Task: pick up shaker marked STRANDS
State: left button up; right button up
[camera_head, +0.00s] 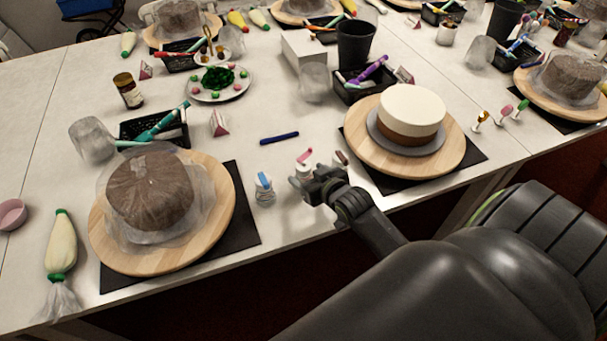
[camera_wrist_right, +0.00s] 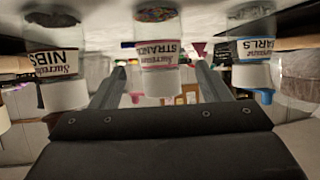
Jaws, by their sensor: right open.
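The shaker marked STRANDS (camera_wrist_right: 158,55) appears upside down in the right wrist view, a clear jar with a pink-edged label and a white lower part. In the head view its pink top (camera_head: 304,156) shows just beyond my right gripper, which hides part of it. My right gripper (camera_head: 306,184) is open, with one finger on each side of the STRANDS shaker in the wrist view (camera_wrist_right: 160,78). I cannot tell whether the shaker is fully between the fingertips. My left gripper is not in view.
A shaker marked NIBS (camera_wrist_right: 57,62) and a blue-labelled shaker ending in "ARLS" (camera_wrist_right: 252,50) flank it closely; the latter (camera_head: 264,189) stands left in the head view. Cake turntables (camera_head: 225,205) (camera_head: 455,155) stand either side. A blue pen (camera_head: 279,138) lies behind.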

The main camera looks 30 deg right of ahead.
jog(key=shift+p+x, duration=0.35)
jog(key=shift+x, duration=2.2)
jog(key=shift+r, duration=0.15)
jog(key=c, duration=1.2)
jog(key=shift+o, duration=0.2)
jog(key=shift+w+r, duration=0.1)
